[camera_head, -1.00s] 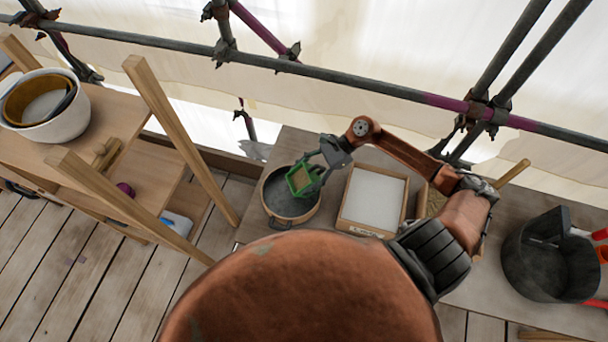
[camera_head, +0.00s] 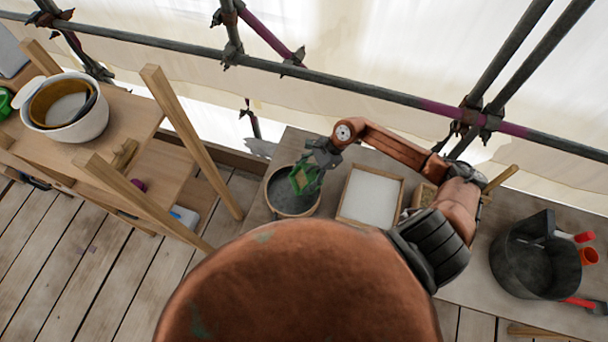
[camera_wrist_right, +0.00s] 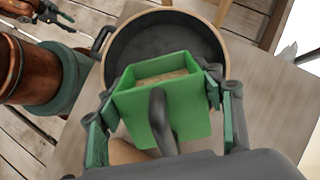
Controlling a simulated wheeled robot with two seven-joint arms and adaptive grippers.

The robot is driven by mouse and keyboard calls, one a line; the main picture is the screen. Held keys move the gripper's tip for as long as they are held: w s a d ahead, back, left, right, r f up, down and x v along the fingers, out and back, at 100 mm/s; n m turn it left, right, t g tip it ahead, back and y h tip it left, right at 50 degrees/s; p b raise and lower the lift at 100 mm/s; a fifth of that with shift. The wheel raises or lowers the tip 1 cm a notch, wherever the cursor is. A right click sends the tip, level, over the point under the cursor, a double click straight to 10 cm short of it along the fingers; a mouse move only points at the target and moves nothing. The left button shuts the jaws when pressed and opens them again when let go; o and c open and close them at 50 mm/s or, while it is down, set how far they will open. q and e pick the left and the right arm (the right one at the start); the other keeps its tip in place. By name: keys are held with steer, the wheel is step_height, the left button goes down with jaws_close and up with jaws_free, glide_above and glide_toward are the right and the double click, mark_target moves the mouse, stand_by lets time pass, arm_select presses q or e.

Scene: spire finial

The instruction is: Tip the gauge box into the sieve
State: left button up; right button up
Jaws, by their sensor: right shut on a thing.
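The green gauge box (camera_head: 304,178) is held in my right gripper (camera_head: 318,163), over the round, dark, wood-rimmed sieve (camera_head: 290,213). In the right wrist view, the box (camera_wrist_right: 165,105) sits between the two fingers, with tan material showing inside its open top. A dark curved part crosses its near face. The sieve (camera_wrist_right: 165,35) lies beyond and below the box, its near part hidden by the box. The box looks tilted in the head view; no falling material shows. My left gripper (camera_wrist_right: 58,14) appears small in the right wrist view, away from the box.
A wooden tray of white material (camera_head: 372,197) stands right of the sieve. A dark bucket (camera_head: 535,262) with red-handled tools is further right. A wooden shelf stands left, carrying a white tub (camera_head: 75,120). Scaffold poles run behind the bench.

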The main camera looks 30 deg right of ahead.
steer(key=shift+w+a+r+h+p, duration=0.1)
steer(key=shift+a+r+h+p, duration=0.2)
steer(key=shift+h+p, duration=0.85)
steer(key=shift+a+r+h+p, duration=0.1)
steer(key=shift+r+h+p, duration=0.25)
steer(key=shift+p, duration=1.65)
steer(key=shift+w+a+r+h+p, duration=0.1)
steer(key=shift+a+r+h+p, duration=0.15)
steer(key=shift+h+p, duration=0.35)
steer(key=shift+w+a+r+g+h+p, duration=0.1)
steer(key=shift+a+r+g+h+p, duration=0.25)
steer(key=shift+h+p, duration=0.3)
steer(key=shift+a+f+h, duration=0.1)
steer(key=shift+a+h, duration=0.05)
steer(key=shift+h, duration=0.5)
steer(key=shift+a+g+h, duration=0.25)
steer(key=shift+a+h, duration=0.05)
steer(key=shift+h, duration=0.8)
